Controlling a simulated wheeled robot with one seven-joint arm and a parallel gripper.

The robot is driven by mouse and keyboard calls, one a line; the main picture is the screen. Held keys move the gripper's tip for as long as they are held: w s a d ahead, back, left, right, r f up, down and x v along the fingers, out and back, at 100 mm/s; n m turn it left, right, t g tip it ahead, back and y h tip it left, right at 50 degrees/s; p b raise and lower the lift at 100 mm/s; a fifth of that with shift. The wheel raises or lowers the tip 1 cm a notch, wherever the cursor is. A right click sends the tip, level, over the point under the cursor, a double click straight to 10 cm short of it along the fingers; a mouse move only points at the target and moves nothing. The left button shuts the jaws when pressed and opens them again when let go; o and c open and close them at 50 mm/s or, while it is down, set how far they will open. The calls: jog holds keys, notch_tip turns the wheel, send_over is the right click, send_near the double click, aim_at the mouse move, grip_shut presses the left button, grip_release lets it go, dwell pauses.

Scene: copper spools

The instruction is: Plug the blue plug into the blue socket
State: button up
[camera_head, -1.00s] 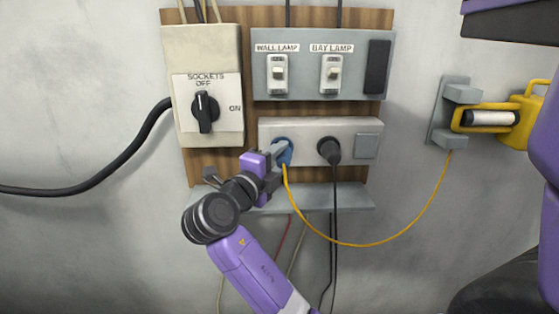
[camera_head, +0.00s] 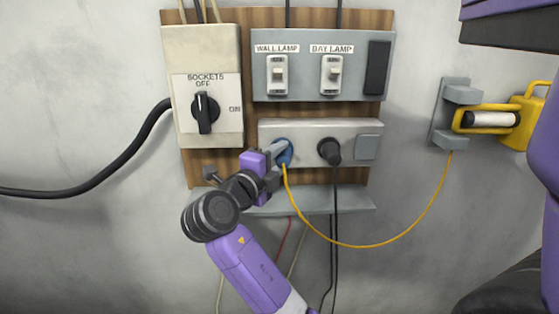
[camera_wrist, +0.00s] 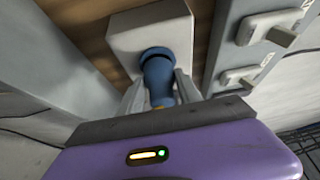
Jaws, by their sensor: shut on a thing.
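My gripper (camera_head: 274,166) is at the left end of the grey socket panel, shut on the blue plug (camera_head: 284,164). In the wrist view the blue plug (camera_wrist: 158,78) sits between my fingers (camera_wrist: 160,93), its front end at the dark opening of the blue socket (camera_wrist: 157,52). The blue socket (camera_head: 286,147) shows as a blue round behind my gripper in the head view. The plug's front end meets the socket; how deep it sits is hidden. A yellow cable (camera_head: 300,213) hangs from the plug.
A black plug (camera_head: 330,151) fills the socket to the right. The rotary switch (camera_head: 204,107) at left has its knob upright, by OFF. Two lamp switches (camera_head: 278,74) are above. A grey shelf (camera_head: 340,198) lies below.

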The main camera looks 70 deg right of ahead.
jog(key=shift+w+d, duration=0.1)
jog(key=shift+d, duration=0.15)
jog(key=o, duration=1.3)
jog(key=shift+o, duration=0.2)
jog(key=shift+a, duration=0.1)
jog(key=w+a+b, duration=0.1)
jog(key=a+b, duration=0.1)
jog(key=a, duration=0.5)
jog(key=shift+a, duration=0.25)
